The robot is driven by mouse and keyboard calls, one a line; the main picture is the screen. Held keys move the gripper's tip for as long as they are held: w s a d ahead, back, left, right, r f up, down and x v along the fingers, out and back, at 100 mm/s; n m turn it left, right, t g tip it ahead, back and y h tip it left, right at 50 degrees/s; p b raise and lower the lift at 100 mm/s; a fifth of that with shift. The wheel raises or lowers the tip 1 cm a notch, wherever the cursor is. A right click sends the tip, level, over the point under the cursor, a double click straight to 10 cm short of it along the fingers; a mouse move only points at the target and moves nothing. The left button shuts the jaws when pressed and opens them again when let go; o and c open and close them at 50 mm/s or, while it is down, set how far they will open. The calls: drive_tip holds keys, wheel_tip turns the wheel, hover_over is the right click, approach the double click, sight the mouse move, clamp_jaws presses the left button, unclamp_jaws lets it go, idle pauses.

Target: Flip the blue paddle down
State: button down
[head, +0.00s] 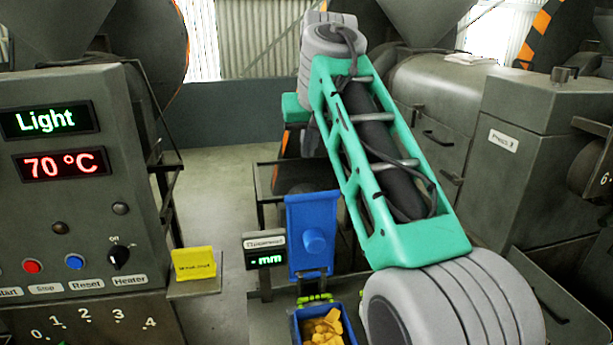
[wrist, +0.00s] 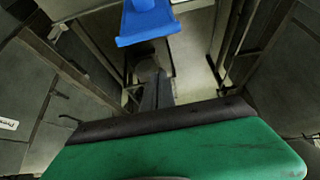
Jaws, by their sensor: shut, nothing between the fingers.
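The blue paddle (head: 313,238) stands upright in the middle of the head view, a flat plate with a round knob on its face. It is above a blue bin. In the wrist view a blue piece, apparently the same paddle (wrist: 148,24), shows at the top edge, cut off by the frame. My gripper (wrist: 165,120) shows as a green block with a dark edge across the bottom of the wrist view. It is shut and empty, with a visible gap between it and the blue piece. In the head view its fingers are hidden behind my arm.
A blue bin (head: 335,338) with yellow pieces sits below the paddle, beside a small "- mm" display (head: 265,259). A control panel (head: 85,180) and yellow sign (head: 193,263) stand left. Grey machine cabinets (head: 520,150) are close on the right. Open floor (head: 215,185) lies behind.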

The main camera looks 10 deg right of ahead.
drive_tip(key=f+b, duration=0.1)
drive_tip(key=f, duration=0.2)
drive_tip(key=f+b, duration=0.1)
drive_tip(key=f, duration=0.2)
drive_tip(key=w+f+b, duration=0.1)
drive_tip(key=f+b, duration=0.1)
drive_tip(key=f, duration=0.1)
drive_tip(key=shift+f, duration=0.15)
